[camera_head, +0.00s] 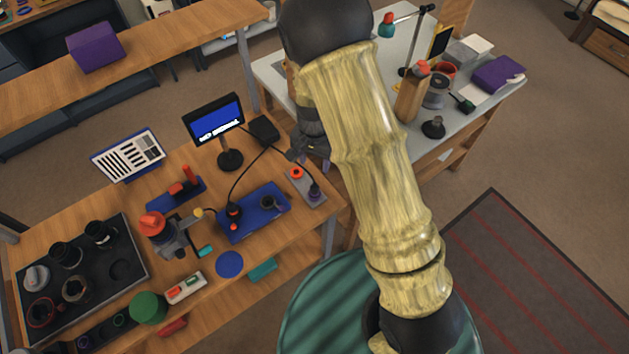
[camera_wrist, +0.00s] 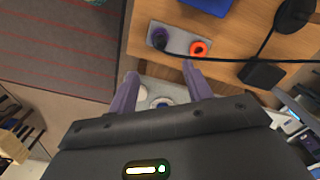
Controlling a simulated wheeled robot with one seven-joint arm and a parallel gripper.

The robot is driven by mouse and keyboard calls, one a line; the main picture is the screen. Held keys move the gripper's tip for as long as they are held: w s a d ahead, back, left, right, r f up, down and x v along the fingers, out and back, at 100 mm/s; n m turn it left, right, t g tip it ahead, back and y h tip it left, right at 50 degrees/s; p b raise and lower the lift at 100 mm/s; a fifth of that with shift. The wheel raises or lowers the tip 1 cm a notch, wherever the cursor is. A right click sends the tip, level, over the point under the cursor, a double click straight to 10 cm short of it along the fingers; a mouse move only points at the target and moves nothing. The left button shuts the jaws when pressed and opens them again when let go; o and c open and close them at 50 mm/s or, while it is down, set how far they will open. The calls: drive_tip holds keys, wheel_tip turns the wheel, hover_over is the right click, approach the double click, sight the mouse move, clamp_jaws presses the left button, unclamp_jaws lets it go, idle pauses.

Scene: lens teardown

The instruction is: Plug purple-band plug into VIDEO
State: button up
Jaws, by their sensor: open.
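A dark plug with a purple tint (camera_head: 314,189) stands on a small grey plate (camera_head: 300,175) at the bench's right end. It also shows in the wrist view (camera_wrist: 159,40), with a black cable running from it to the right. Its band is too small to make out clearly. An orange-red ring (camera_wrist: 198,48) sits beside it on the plate. My gripper (camera_wrist: 162,84) is open and empty, its purple fingers apart, short of the plate. In the head view my arm partly hides it. I cannot read a VIDEO label in either view.
A monitor (camera_head: 214,118) and a black box (camera_head: 263,130) stand behind the plate, with cables looping over a blue mat (camera_head: 240,222). A black parts tray (camera_head: 128,253) lies at left. A second table (camera_head: 470,121) stands at right.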

sight(314, 186)
wheel_tip(314, 186, down, 14)
drive_tip(key=p, duration=0.2)
drive_tip(key=shift+f+p, duration=0.2)
drive_tip(key=shift+p, duration=0.1)
clamp_jaws()
idle(0.4)
drive_tip(key=shift+r+p, duration=0.6)
drive_tip(key=shift+r, duration=0.35)
idle(1.1)
drive_tip(key=shift+r+p, duration=1.4)
drive_tip(key=shift+r, duration=0.75)
drive_tip(key=shift+a, duration=0.1)
